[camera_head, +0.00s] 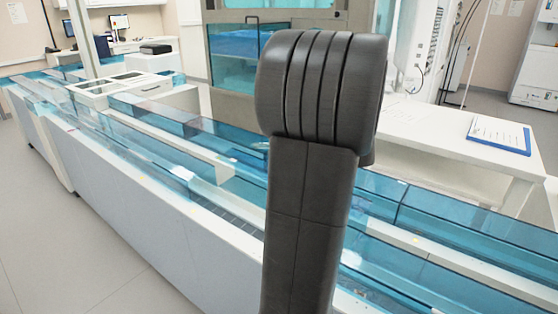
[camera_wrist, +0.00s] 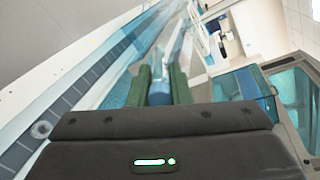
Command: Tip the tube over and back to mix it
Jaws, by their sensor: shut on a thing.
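In the wrist view my gripper (camera_wrist: 160,74) has two green fingers, shut on the tube (camera_wrist: 159,92). The tube's near part looks blue, and its far part is pale and hard to make out against the track. The wrist picture is turned relative to the room, so I cannot tell the tube's exact tilt. In the head view my own dark arm stands in the middle and hides the gripper and the tube.
The long track (camera_head: 150,200) with blue clear covers runs across the head view. A white table (camera_head: 440,150) with a blue clipboard (camera_head: 499,135) stands at the right, beside a glass-fronted cabinet (camera_head: 236,75). Grey floor (camera_head: 60,240) lies open at the left.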

